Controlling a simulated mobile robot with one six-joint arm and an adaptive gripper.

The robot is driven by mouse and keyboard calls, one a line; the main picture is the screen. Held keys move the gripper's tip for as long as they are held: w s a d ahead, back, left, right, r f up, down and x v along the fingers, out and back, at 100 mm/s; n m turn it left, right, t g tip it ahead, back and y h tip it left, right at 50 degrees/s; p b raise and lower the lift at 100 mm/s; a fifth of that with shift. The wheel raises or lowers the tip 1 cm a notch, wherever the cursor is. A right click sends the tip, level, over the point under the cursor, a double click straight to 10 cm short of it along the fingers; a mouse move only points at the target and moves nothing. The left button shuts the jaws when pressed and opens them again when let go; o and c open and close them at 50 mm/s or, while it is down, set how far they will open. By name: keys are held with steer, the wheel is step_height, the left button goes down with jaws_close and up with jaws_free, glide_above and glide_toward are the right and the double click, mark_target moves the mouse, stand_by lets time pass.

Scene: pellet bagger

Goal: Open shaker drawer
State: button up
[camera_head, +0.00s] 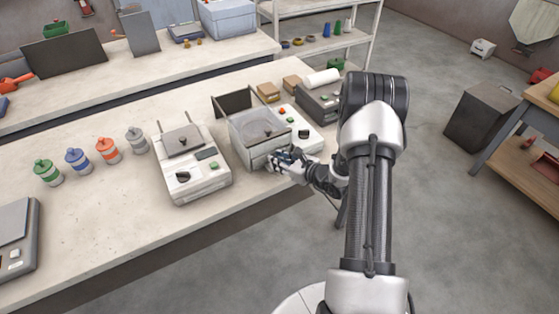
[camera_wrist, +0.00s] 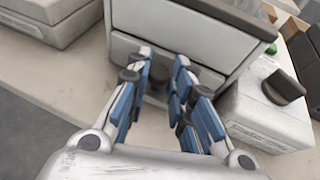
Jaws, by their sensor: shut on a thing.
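The shaker (camera_head: 258,133) is a pale box with a clear top, standing near the front edge of the bench. It also shows in the wrist view (camera_wrist: 175,22), where its low drawer (camera_wrist: 208,77) has a pale front panel. A round dark knob (camera_wrist: 157,75) on that panel is between the fingers of my gripper (camera_wrist: 161,70). My gripper is shut on the knob, with its blue-padded fingers on either side. In the head view my gripper (camera_head: 279,158) is at the lower front of the shaker. The drawer front is mostly hidden there.
A white device with a dark knob (camera_head: 303,134) stands close to the right of the shaker. A sealing machine (camera_head: 194,170) stands to its left. Several coloured jars (camera_head: 107,150) stand further left. Boxes (camera_head: 268,91) lie behind.

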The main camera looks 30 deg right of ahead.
jaws_close()
steer(key=shift+s, duration=0.1)
steer(key=s+b, duration=0.1)
steer(key=s, duration=1.4)
steer(key=shift+d, duration=0.25)
steer(key=o, duration=0.8)
jaws_free()
